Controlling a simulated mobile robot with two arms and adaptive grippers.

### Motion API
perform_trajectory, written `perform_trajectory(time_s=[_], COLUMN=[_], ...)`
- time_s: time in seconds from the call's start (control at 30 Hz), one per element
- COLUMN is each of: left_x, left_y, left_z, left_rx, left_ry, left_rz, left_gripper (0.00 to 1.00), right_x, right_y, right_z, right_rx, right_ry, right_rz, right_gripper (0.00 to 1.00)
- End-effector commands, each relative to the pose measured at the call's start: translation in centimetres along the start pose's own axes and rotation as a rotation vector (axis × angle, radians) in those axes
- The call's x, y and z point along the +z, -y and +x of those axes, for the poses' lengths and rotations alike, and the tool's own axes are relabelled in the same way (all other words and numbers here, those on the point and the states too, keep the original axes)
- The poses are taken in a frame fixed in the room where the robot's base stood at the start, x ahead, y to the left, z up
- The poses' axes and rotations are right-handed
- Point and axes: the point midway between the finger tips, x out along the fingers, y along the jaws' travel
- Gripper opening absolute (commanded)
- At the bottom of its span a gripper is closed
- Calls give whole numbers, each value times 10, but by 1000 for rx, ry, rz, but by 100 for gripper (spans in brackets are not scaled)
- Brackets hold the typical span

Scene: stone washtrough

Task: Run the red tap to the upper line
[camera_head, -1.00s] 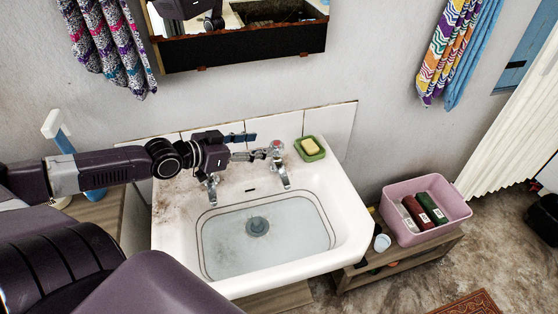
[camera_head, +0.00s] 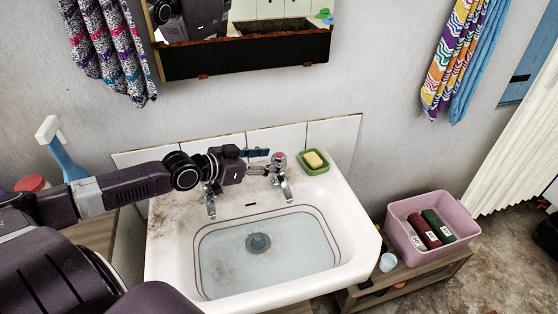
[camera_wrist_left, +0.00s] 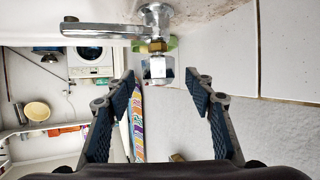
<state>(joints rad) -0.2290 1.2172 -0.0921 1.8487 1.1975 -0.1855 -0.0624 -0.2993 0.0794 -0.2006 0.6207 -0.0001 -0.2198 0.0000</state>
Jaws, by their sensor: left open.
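The tap with the red mark (camera_head: 279,160) is the right-hand one at the back of the white basin (camera_head: 358,245); its chrome spout points down into the bowl. It also shows in the left wrist view (camera_wrist_left: 157,28), with a brass collar under its handle end. My left gripper (camera_head: 264,161) is open and empty, just left of this tap's head. In the wrist view its fingers (camera_wrist_left: 164,88) are spread, with the handle end ahead, roughly between the tips. Clear water stands in the bowl over a dark plug (camera_head: 258,243); a dark line runs around the bowl wall. My right gripper is out of view.
A second tap (camera_head: 210,203) stands to the left, below my left wrist. A green soap dish (camera_head: 313,166) with yellow soap sits close right of the red tap. A mirror (camera_head: 245,58) hangs above. A pink box (camera_head: 405,250) stands on a low wooden bench at right.

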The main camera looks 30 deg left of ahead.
Motion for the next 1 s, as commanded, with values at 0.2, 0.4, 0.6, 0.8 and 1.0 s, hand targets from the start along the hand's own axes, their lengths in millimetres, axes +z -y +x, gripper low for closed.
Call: perform_trajectory(time_s=[0.2,0.4,0.6,0.8,1.0], left_x=[-2,-1,0,0,0], left_y=[0,-1,-1,-2,-2], left_z=[18,31,36,37,37], left_rx=[1,1,3,3,3], left_ry=[-4,-2,1,1,1], left_rz=[-2,-1,1,1,1], left_gripper=[49,49,49,49,34], right_x=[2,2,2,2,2], right_y=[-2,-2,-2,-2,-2], right_z=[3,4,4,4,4], right_rx=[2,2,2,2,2], right_ry=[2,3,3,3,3], right_rz=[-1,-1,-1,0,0], right_gripper=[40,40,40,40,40])
